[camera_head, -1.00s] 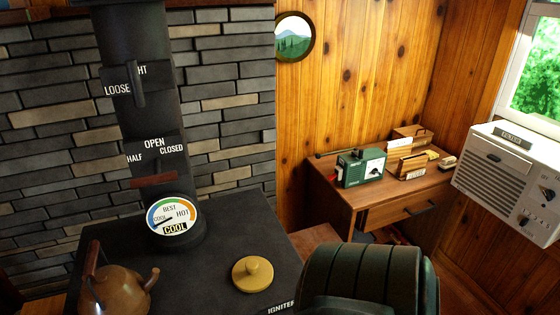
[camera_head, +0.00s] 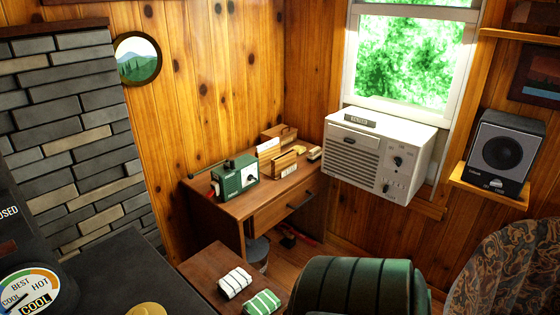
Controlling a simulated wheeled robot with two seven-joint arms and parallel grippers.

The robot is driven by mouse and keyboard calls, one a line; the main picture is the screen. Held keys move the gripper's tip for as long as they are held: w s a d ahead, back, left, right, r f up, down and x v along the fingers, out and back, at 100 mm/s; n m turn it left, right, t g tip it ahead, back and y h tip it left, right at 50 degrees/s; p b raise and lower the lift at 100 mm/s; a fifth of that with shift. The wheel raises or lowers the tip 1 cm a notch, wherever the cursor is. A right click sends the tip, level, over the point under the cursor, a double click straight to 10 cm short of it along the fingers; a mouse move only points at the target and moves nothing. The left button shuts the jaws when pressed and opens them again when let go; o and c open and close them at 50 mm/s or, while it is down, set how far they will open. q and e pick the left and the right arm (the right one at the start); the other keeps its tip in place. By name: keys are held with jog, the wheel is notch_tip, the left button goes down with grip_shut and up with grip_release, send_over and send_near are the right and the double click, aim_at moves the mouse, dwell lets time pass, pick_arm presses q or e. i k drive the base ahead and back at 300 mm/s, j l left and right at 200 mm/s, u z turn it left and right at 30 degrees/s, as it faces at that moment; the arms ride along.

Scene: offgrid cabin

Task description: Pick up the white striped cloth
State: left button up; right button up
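The white striped cloth (camera_head: 234,282) is a small folded bundle, white with dark stripes. It lies on a low brown wooden table (camera_head: 205,264) near the bottom centre of the head view. A green cloth with white stripes (camera_head: 262,303) lies beside it, nearer to me and slightly right, partly cut off by the bottom edge. Neither of my grippers shows in the view.
The black stove (camera_head: 125,265), with a yellow knobbed lid (camera_head: 147,309), is left of the low table. A wooden desk (camera_head: 240,206) with a green radio (camera_head: 236,177) stands behind it. A patterned armchair (camera_head: 515,270) is at the right.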

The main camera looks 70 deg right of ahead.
aim_at(237, 279)
jog(key=z, duration=1.3)
